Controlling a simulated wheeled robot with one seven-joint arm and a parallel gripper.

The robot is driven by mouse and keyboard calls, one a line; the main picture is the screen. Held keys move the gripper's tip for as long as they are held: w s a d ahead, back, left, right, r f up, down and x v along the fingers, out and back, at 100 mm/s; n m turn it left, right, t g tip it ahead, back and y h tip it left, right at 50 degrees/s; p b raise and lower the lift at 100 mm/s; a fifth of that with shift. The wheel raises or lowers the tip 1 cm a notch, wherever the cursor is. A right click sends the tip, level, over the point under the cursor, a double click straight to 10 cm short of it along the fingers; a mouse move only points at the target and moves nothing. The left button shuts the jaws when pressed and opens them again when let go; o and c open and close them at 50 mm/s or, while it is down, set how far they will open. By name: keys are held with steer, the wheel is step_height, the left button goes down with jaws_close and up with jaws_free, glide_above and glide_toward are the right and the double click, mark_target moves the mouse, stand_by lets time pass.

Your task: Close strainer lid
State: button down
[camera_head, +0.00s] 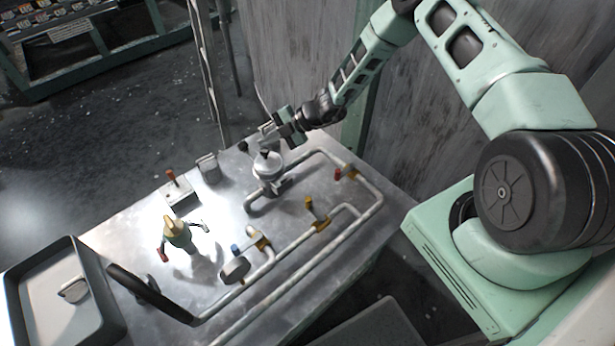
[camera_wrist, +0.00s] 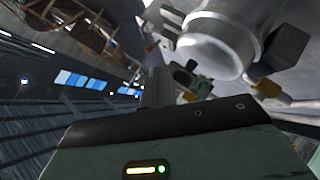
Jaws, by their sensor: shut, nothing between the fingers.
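The strainer (camera_head: 267,168) is a pale, rounded vessel on the pipework near the back of the metal table. A dark knob (camera_head: 265,153) shows at its top; whether its lid is fully down I cannot tell. In the wrist view, a large grey cylindrical body with a pale round face (camera_wrist: 208,55), seemingly the strainer, fills the upper right at close range. My gripper (camera_head: 268,131) is just above and behind the strainer in the head view, shut and empty. Its fingers (camera_wrist: 158,88) point toward the strainer side in the wrist view, with no clear contact visible.
Pipes with yellow fittings (camera_head: 318,222) and a red-handled valve (camera_head: 338,174) run right of the strainer. A red-lever switch box (camera_head: 178,193), a small grey box (camera_head: 208,168) and a yellow-green object (camera_head: 176,231) stand left. A grey tray (camera_head: 70,300) lies at the lower left.

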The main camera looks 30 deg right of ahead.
steer(key=shift+w+a+f+b, duration=0.2)
steer(key=shift+w+f+b, duration=0.5)
steer(key=shift+f, duration=0.3)
steer(key=b+v, duration=0.2)
steer(key=v, duration=1.5)
steer(key=shift+s+d, duration=0.15)
